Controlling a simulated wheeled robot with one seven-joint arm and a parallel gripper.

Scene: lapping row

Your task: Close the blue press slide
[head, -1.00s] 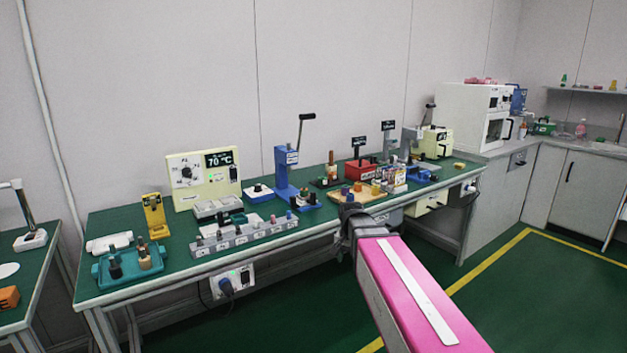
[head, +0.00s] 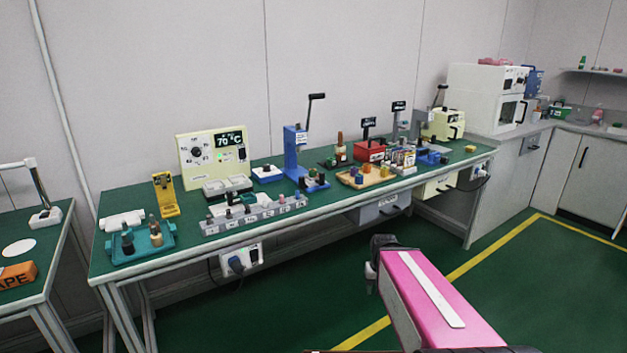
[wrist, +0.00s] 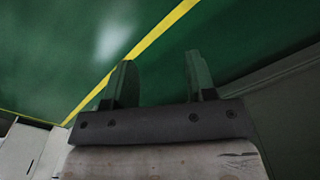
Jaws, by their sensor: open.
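The blue press (head: 295,150) stands upright toward the back middle of the green bench, with a dark crank handle (head: 317,97) at its top. A low blue part with dark knobs, apparently its slide (head: 314,183), sits at its foot toward the bench front; how far it is out is too small to tell. My gripper (wrist: 158,82) is open and empty in the wrist view, pointing over green floor with a yellow line. In the head view my pink arm is in front of the bench, clear of the press; the fingers cannot be made out there.
A grey labelled rack (head: 254,217) lies along the bench front, left of the press. A wooden tray (head: 353,182) with small items and a red box (head: 369,151) stand to its right. A cream 70 °C unit (head: 190,160) is at back left. Floor before the bench is clear.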

